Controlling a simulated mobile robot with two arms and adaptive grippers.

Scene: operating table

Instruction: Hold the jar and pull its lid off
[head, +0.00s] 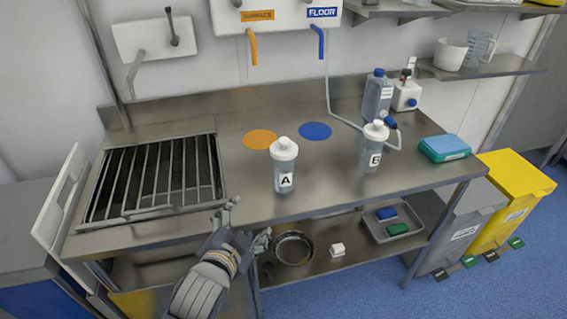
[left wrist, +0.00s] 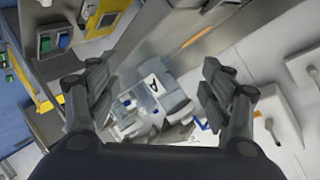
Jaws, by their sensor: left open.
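Jar A (head: 286,172) stands upright near the middle of the steel counter. It has a clear grey body, an "A" label and a white lid (head: 284,148) on top. It also shows in the left wrist view (left wrist: 154,86), in line with the space between the fingers. Jar B (head: 372,152), of the same kind with a white lid (head: 376,130), stands further right. My left gripper (head: 248,222) is open and empty at the counter's front edge, left of and nearer than jar A, apart from it. My right gripper is not in view.
The counter has a barred drain (head: 155,177) at left. An orange disc (head: 260,140) and a blue disc (head: 315,131) lie flat behind jar A. A bottle (head: 377,95), a hose and a sponge stack (head: 445,148) are at right.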

